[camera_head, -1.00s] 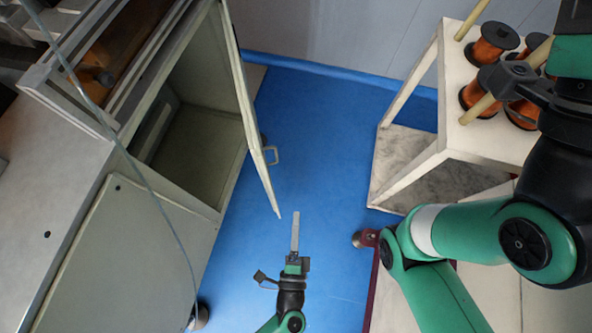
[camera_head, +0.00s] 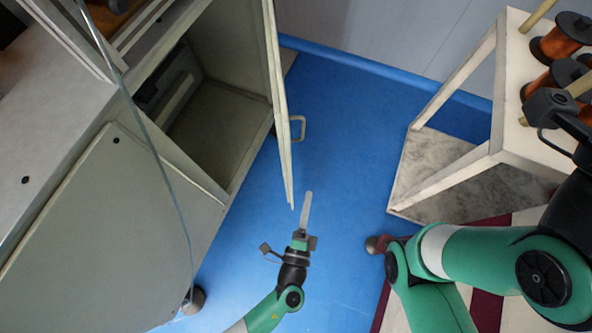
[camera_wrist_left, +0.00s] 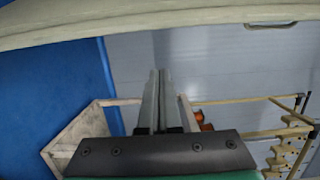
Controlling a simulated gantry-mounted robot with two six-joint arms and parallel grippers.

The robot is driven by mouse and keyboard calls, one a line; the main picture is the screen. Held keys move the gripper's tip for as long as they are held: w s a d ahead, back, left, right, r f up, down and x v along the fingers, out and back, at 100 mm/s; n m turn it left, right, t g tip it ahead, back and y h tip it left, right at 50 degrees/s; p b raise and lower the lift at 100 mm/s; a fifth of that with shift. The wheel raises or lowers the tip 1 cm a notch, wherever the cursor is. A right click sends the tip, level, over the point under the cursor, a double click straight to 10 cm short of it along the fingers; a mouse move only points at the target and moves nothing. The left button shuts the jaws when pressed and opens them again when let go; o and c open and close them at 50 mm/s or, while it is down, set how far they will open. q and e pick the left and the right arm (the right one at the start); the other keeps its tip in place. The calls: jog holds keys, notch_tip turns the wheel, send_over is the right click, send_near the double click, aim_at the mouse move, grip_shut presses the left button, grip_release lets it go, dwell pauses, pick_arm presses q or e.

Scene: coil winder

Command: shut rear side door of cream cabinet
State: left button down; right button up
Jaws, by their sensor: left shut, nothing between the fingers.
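The cream cabinet (camera_head: 150,215) stands at the left in the head view. In the left wrist view the door's edge (camera_wrist_left: 130,25) crosses the top, beyond the shut fingertips (camera_wrist_left: 158,85). My right arm is at the right; its fingers are not visible.
A white stand (camera_head: 508,130) with copper spools (camera_head: 558,40) is at the right, its marbled lower shelf (camera_head: 440,165) near the floor. Blue floor (camera_head: 345,130) is clear between the door and the stand. A thin cable (camera_head: 150,125) hangs before the cabinet.

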pick_arm(q)
jog(key=w+a, duration=0.1)
jog(key=w, duration=0.1)
jog(key=w+a, duration=0.2)
jog(key=shift+a+b, duration=0.1)
jog(key=shift+b, duration=0.25)
